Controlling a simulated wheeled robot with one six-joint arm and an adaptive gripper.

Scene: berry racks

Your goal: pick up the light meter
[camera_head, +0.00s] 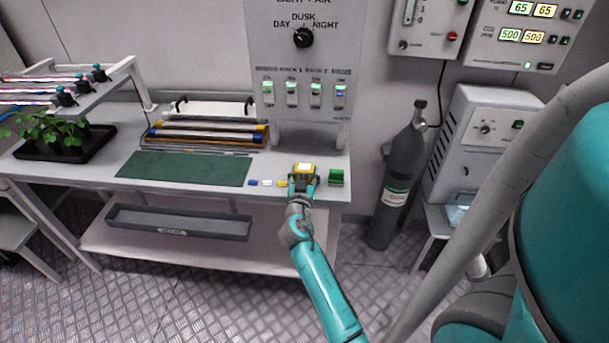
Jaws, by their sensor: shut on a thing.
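The gripper's fingers are small and dark here and partly hide the meter's lower part. I cannot tell whether the meter is touching the bench top or is lifted clear of it.
A green block (336,178) sits just right of my gripper. Behind is a tray of tubes (205,140). A gas cylinder (399,175) stands right of the bench (335,160).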

